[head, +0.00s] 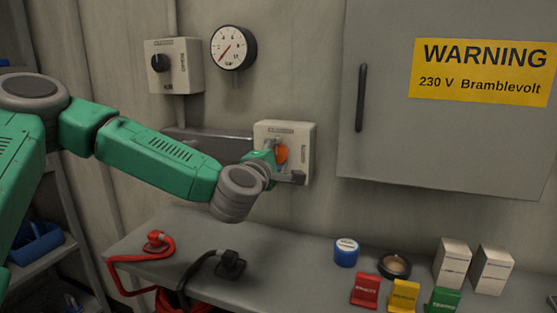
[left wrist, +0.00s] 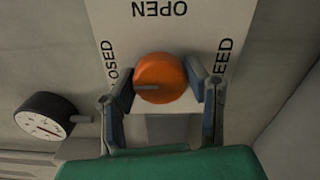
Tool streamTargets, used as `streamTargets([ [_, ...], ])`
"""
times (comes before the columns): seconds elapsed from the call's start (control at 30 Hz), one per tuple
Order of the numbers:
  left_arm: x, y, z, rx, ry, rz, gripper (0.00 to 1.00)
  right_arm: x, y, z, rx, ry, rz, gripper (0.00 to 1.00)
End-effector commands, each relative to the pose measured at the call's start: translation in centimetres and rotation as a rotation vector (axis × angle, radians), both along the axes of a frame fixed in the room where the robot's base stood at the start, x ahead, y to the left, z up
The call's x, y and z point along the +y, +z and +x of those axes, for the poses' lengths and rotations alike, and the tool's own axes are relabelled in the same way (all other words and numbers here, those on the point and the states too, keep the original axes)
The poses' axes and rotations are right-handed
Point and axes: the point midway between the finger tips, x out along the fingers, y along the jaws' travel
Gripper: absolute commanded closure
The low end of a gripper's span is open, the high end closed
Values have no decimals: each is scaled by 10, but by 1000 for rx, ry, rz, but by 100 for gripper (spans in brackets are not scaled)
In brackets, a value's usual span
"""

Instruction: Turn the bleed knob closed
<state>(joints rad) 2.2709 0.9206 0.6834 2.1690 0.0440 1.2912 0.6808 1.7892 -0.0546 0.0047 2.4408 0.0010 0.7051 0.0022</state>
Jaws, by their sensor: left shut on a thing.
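The orange bleed knob (head: 281,153) sits on the pale box (head: 303,135) on the wall. My left gripper (head: 275,168) reaches it from the left, and its fingers partly hide it in the head view. In the left wrist view the knob (left wrist: 160,78) lies between the two blue-grey fingers, which are shut on it from either side. A short dark mark shows on the knob's face, to the left in that view. The plate around it reads OPEN (left wrist: 160,8), upside down, and CLOSED (left wrist: 112,62), partly hidden by a finger. My right gripper is not in view.
A box with a black knob (head: 160,63) and a round gauge (head: 233,48) are on the wall above. A grey cabinet with a warning sign (head: 484,72) stands to the right. The bench (head: 290,280) below holds cables, tape, small boxes and coloured blocks.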

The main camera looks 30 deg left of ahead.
Motion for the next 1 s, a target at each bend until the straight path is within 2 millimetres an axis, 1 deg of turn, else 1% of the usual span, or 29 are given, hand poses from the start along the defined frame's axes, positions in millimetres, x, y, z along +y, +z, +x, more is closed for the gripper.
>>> streamTargets([
  [0.43, 2, -2, 0, 2, 4, -13, 87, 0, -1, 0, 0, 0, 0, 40],
  [0.47, 2, -3, 0, 3, 4, -13, 55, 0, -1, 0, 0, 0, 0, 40],
  [0.5, 2, -3, 0, 3, 4, -13, 41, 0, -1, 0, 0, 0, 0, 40],
  [0.53, 2, -3, 0, 3, 4, -13, 37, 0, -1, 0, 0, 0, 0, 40],
  [0.87, 0, -1, -3, 0, 2, -11, 37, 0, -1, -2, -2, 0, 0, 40],
  [0.97, -3, -1, -13, 1, -1, -11, 37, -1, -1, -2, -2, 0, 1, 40],
  [1.0, -5, -2, -19, 2, -1, -11, 37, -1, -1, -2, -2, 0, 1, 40],
])
